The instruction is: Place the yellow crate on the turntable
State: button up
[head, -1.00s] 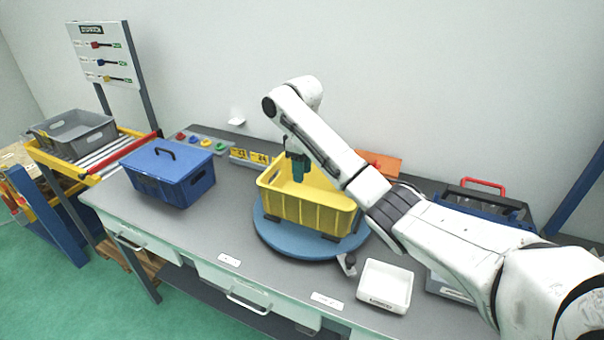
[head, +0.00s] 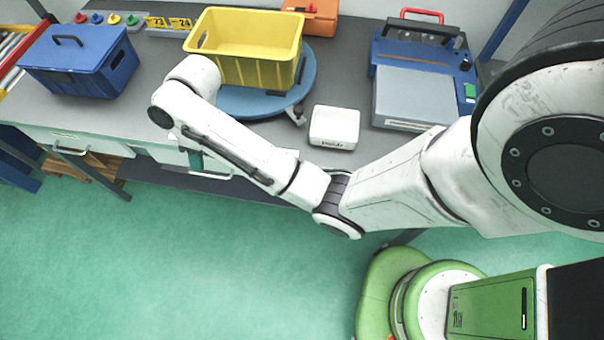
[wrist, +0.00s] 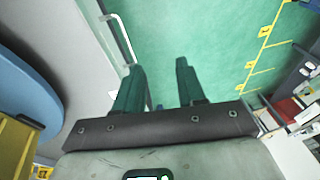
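The yellow crate (head: 244,69) stands upright and empty-looking on the round blue turntable (head: 250,105) on the grey workbench. In the wrist view, part of the yellow crate (wrist: 14,147) and the turntable rim (wrist: 30,98) show at the left edge. My gripper (head: 195,160) is away from the crate, at the bench's front edge and pointing down, partly hidden by my arm in the head view. In the wrist view, my gripper's (wrist: 157,68) two green fingers are apart with nothing held between them.
A blue lidded box (head: 75,62) stands left on the bench. An orange case (head: 318,16) lies behind. The green floor (head: 170,270) in front is clear.

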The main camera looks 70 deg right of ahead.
jog(key=s+a+f+m, duration=0.1)
jog(key=s+a+f, duration=0.15)
jog(key=s, duration=0.35)
jog(key=s+a+f, duration=0.2)
jog(key=s+a, duration=0.1)
jog(key=s, duration=0.3)
jog(key=s+d+m+g+h, duration=0.1)
jog(key=s+d+h, duration=0.1)
jog(key=s, duration=1.1)
jog(key=shift+s+d+h, duration=0.2)
jog(key=shift+d+h, duration=0.2)
jog(key=shift+d, duration=0.3)
